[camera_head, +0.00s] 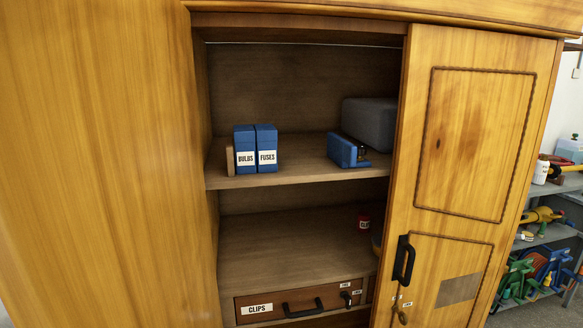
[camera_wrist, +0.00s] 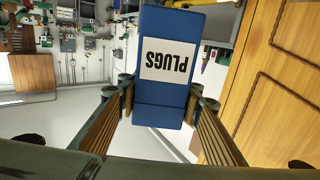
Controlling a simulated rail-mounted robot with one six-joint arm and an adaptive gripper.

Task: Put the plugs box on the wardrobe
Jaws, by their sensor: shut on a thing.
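The plugs box (camera_wrist: 165,40) is blue with a white PLUGS label, which reads upside down in the wrist view. My gripper (camera_wrist: 162,104) is shut on it, one finger on each side. Neither shows in the head view. The wooden wardrobe (camera_head: 480,150) stands open in the head view. Its upper shelf (camera_head: 300,174) holds two blue boxes side by side at the left, the bulbs box (camera_head: 245,140) and the fuses box (camera_head: 267,140). A wooden panel, likely the wardrobe, fills the right of the wrist view (camera_wrist: 285,75).
A blue holder (camera_head: 345,151) and a grey case (camera_head: 369,124) sit at the upper shelf's right. Bare shelf lies between them and the fuses box. A lower shelf (camera_head: 290,245) has a small red item (camera_head: 364,222); a CLIPS drawer (camera_head: 300,303) is below. The right door partly covers the opening.

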